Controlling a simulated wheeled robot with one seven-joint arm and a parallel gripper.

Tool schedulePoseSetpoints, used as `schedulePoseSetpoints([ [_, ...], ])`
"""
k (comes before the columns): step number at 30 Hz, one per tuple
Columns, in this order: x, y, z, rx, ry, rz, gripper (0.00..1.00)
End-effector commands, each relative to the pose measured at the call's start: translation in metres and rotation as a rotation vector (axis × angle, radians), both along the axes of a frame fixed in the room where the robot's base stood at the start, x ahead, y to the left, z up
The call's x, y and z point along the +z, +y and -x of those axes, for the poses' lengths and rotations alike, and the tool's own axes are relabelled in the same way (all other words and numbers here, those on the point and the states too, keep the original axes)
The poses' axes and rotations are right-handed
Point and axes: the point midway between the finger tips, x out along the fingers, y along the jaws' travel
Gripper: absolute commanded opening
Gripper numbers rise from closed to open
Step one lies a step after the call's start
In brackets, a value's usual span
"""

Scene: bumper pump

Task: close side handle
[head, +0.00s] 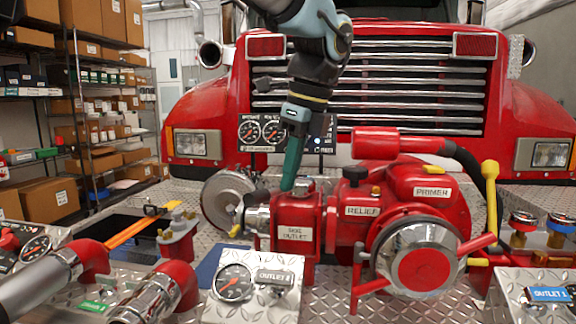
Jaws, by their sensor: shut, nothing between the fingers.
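The red pump (367,205) stands on diamond plate in the head view. Its red side outlet block (298,234) is labelled "SIDE OUTLET", with a silver fitting (258,218) on its left. A small yellow-tipped lever (237,229) shows beside that fitting; I cannot tell for sure whether it is the side handle or how far it is turned. My gripper (289,187) points down with its green fingers shut and empty. Its tips are just above or behind the top of the side outlet block; contact cannot be told. The fingers partly cover the area behind the block.
A silver round cap (229,198) lies behind the fitting. A gauge panel labelled "OUTLET 1" (253,285) stands in front. Red-ended pipes (158,291) are at front left. A yellow-topped lever (490,190) rises at right. The red truck front (410,85) closes off the back.

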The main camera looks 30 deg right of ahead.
Motion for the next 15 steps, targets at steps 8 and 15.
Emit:
schedulePoseSetpoints([
  [8, -0.056, 0.008, -0.012, 0.002, 0.003, -0.004, 0.0],
  [15, -0.048, 0.022, -0.04, 0.005, 0.001, 0.001, 0.0],
])
